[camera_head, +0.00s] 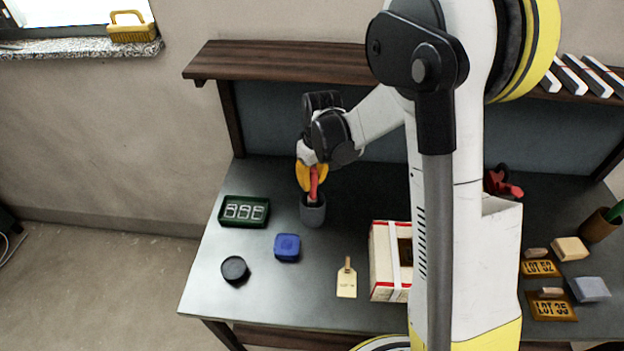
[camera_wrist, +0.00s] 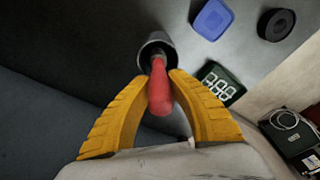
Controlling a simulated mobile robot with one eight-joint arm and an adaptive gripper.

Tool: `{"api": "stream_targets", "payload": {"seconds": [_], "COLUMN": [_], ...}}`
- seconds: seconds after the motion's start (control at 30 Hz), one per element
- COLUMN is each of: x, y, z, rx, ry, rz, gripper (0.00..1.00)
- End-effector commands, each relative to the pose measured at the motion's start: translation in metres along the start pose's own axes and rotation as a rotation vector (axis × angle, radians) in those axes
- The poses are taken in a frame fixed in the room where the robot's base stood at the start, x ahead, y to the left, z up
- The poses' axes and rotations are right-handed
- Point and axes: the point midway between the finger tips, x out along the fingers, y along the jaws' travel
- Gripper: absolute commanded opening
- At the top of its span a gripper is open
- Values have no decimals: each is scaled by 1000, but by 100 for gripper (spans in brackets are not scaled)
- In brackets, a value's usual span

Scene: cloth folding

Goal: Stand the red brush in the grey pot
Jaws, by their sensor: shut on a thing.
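The grey pot (camera_head: 312,213) stands on the table left of centre, near the back. The red brush (camera_head: 313,184) is upright above the pot, its lower end at or inside the pot's mouth. My gripper (camera_head: 310,177) with yellow fingers is shut on the red brush just above the pot. In the wrist view the red brush (camera_wrist: 159,90) lies between the two yellow fingers, and its far end reaches into the opening of the grey pot (camera_wrist: 156,42). How deep the brush sits in the pot is hidden.
A green-framed digital display (camera_head: 244,211), a blue box (camera_head: 287,247) and a black disc (camera_head: 235,269) lie left and in front of the pot. A tag (camera_head: 347,279) and a white-red carton (camera_head: 384,262) are to the right. A wooden shelf (camera_head: 280,62) runs behind.

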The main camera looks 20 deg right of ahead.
Motion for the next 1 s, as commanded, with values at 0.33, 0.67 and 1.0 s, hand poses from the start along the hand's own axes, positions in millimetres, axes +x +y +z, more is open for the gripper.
{"api": "stream_targets", "payload": {"seconds": [0.33, 0.67, 1.0], "x": [11, 10, -4], "y": [0, 0, 0], "z": [1, 1, 2], "rx": [0, 0, 0], "ry": [0, 0, 0], "rz": [0, 0, 0], "gripper": [0, 44, 44]}}
